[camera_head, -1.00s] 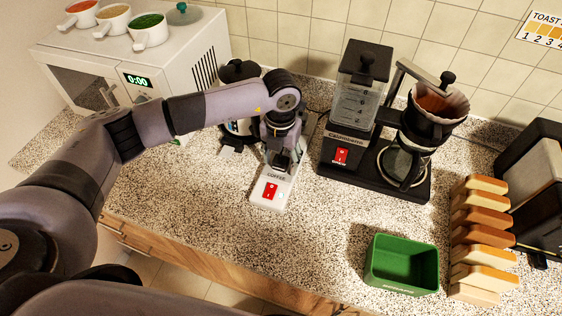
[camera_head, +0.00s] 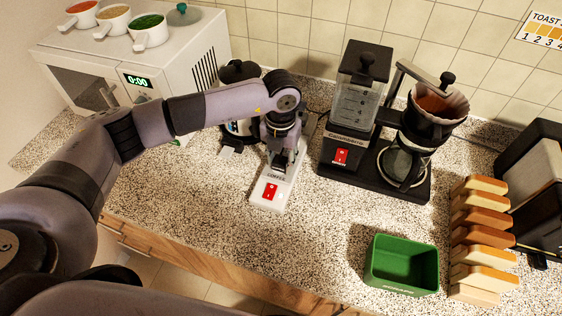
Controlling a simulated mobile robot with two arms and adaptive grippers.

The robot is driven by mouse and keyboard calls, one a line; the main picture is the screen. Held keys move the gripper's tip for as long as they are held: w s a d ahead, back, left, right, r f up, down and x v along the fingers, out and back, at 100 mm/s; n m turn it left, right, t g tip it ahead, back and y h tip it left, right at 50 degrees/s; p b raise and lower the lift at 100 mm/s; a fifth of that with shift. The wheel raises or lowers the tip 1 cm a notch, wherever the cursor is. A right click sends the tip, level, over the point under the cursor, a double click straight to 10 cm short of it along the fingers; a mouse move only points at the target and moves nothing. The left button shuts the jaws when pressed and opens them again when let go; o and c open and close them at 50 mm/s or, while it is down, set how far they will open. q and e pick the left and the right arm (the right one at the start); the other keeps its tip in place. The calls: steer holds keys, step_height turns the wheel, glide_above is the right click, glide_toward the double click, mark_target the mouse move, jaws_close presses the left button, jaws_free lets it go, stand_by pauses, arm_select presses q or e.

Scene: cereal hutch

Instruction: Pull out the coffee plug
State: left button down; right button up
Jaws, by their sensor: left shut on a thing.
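A white power strip (camera_head: 268,204) with a red switch and a COFFEE label lies on the counter. My left gripper (camera_head: 279,163) points down over the strip, just behind the label, and is shut. The coffee plug is hidden by the gripper and wrist, so I cannot see it clearly or tell whether it is seated. The black coffee maker (camera_head: 345,133) with a red switch stands to the right of the strip. My right gripper is not in view.
A green bin (camera_head: 402,265) and a rack of toast slices (camera_head: 480,238) stand at the front right. A toaster (camera_head: 540,165) is at the right edge. A white microwave (camera_head: 135,60) stands at the back left, and a kettle (camera_head: 238,128) is behind my left arm.

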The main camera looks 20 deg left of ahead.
mark_target(281, 160)
arm_select(q)
steer(key=shift+r+p, duration=1.45)
steer(key=shift+r, duration=1.6)
